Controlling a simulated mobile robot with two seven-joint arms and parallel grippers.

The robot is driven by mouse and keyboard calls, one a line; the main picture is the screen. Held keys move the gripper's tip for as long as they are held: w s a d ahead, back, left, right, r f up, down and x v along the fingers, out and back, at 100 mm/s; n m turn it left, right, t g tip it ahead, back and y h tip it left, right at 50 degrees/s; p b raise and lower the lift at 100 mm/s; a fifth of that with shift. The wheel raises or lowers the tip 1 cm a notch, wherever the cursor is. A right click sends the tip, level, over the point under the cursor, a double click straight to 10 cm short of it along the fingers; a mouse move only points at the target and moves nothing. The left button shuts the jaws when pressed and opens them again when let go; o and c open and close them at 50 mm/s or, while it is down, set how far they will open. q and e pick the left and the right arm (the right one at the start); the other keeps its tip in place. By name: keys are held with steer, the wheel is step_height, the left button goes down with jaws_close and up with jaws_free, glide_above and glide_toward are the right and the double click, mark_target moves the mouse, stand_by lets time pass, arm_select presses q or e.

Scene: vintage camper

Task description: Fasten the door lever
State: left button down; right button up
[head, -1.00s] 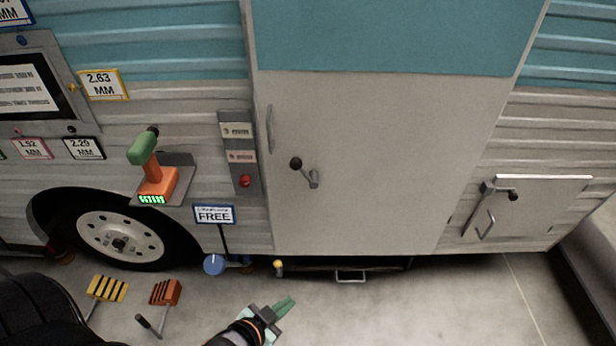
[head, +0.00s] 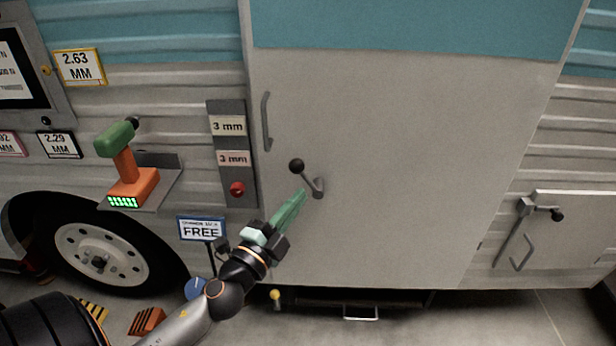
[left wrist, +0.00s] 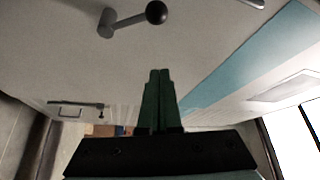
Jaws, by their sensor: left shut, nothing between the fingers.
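The door lever (head: 309,180) is a grey arm with a dark ball knob on the pale camper door (head: 400,170). It slants up and left from its pivot. It also shows at the top of the left wrist view (left wrist: 130,20). My left gripper (head: 301,195) has green fingers, shut with nothing between them. Its tips are just below and left of the lever's pivot in the head view. In the left wrist view the fingers (left wrist: 157,75) are apart from the lever. My right gripper is not in view.
A grab handle (head: 266,122) is on the door's left side. A green and orange drill (head: 128,165) sits on a shelf at left. A FREE sign (head: 201,229) stands beside my left arm. A small hatch with its own lever (head: 540,212) is at right. A step (head: 360,312) is below the door.

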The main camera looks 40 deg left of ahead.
mark_target(304, 173)
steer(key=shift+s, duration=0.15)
arm_select(q)
steer(key=w+r+p, duration=0.2)
steer(key=w, duration=0.8)
steer(key=shift+s+a+f+b, duration=0.25)
steer(key=shift+a, duration=0.4)
steer(key=shift+s+a+f+b, duration=0.25)
steer(key=shift+a+f, duration=0.05)
steer(key=shift+a, duration=0.4)
steer(key=shift+s+a+f+b, duration=0.25)
steer(key=shift+a, duration=0.4)
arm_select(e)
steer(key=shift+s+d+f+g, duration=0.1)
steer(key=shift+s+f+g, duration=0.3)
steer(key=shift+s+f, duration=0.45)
